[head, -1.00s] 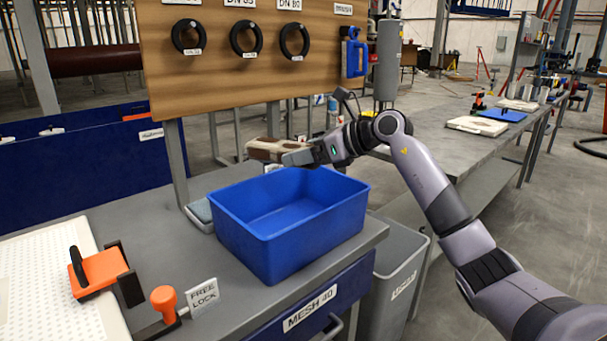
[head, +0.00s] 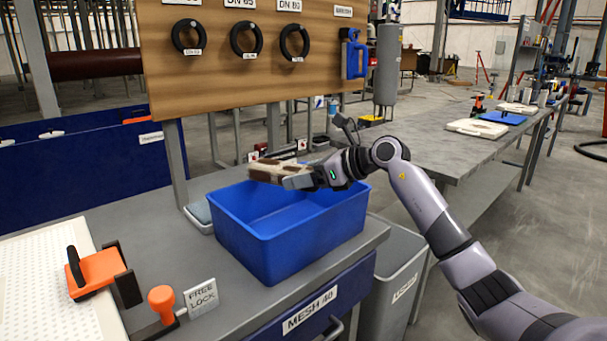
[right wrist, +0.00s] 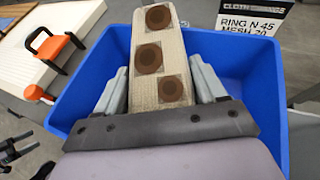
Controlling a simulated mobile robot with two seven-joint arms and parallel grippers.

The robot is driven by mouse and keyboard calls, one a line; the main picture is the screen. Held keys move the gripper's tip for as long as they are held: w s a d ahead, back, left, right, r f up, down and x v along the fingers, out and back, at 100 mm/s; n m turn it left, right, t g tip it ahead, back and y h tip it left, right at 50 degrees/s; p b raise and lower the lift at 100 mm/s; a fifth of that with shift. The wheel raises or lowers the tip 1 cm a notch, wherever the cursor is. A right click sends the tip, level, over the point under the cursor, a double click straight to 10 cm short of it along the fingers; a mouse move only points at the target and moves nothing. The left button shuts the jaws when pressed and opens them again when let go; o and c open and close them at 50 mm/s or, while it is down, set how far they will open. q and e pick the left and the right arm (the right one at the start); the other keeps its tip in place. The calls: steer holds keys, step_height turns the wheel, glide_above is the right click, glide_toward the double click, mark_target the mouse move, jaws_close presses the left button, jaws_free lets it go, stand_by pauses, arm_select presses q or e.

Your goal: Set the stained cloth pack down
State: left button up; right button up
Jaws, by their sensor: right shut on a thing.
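The stained cloth pack (head: 267,170) is a beige bundle with brown round stains. It is held in my right gripper (head: 285,178), above the far part of the blue bin (head: 300,249) in the head view. In the right wrist view, the cloth pack (right wrist: 158,62) shows several brown patches and sits between the two grey fingers of the right gripper (right wrist: 162,92), with the blue bin (right wrist: 268,90) below and around it. The bin's visible inside looks empty. My left gripper is not in view.
A grey waste bin (head: 395,280) stands to the right. A wooden board (head: 215,75) with black rings rises behind.

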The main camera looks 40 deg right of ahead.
steer(key=o, duration=1.1)
steer(key=shift+r+p, duration=0.5)
steer(key=shift+r, duration=0.05)
steer(key=b+v, duration=0.1)
steer(key=v, duration=1.1)
steer(key=shift+b, duration=0.35)
steer(key=shift+d, duration=0.1)
